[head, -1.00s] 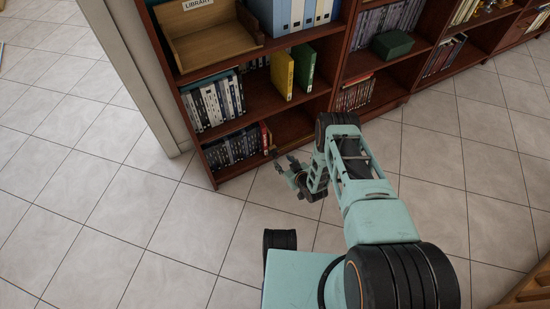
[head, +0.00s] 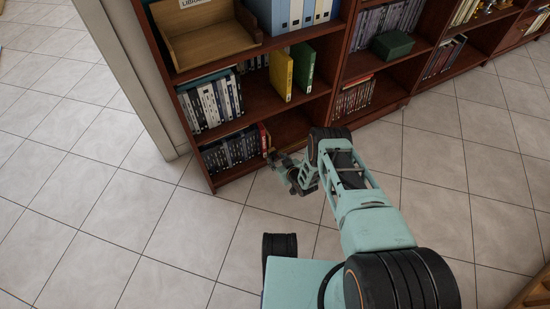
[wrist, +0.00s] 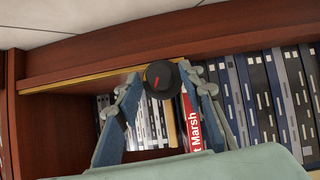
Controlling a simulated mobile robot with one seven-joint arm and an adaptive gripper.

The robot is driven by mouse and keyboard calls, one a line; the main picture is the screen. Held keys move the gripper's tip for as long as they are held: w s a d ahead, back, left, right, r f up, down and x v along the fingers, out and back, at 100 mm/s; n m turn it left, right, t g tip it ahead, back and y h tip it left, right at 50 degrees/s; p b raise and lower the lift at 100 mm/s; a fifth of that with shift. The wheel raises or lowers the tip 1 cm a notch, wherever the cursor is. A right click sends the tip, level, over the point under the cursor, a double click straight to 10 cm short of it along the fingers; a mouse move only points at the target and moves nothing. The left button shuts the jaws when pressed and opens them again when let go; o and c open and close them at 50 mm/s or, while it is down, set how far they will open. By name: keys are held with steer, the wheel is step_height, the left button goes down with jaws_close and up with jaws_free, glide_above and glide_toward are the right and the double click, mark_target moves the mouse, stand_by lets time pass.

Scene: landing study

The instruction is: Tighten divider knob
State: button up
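The divider knob (wrist: 163,78) is round and black with a red mark on its face. In the wrist view it sits between the fingertips of my gripper (wrist: 160,75), in front of the book row. A narrow gap shows between the left fingertip and the knob; the right fingertip is at its edge, and I cannot tell if it touches. In the head view my gripper (head: 276,160) is at the front of the bottom shelf, at the right end of its books. The knob is not distinguishable there. A thin tan upright piece (wrist: 169,122) stands beside a red book (wrist: 190,122).
Dark-spined books (head: 230,149) fill the left of the bottom shelf. The shelf board's edge (wrist: 85,72) runs close to the fingertips. Above stand a yellow book (head: 281,75) and a green book (head: 304,67). The tiled floor (head: 185,235) left of my base is clear.

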steer(key=shift+s+d+p, duration=0.5)
steer(key=shift+s+d, duration=0.15)
steer(key=shift+s, duration=0.35)
steer(key=n+t+h, duration=0.2)
steer(key=n+t+h+b, duration=0.1)
steer(key=shift+s+a+f+n, duration=0.2)
steer(key=shift+a+n, duration=0.1)
steer(key=shift+n, duration=0.1)
steer(key=shift+w, duration=0.1)
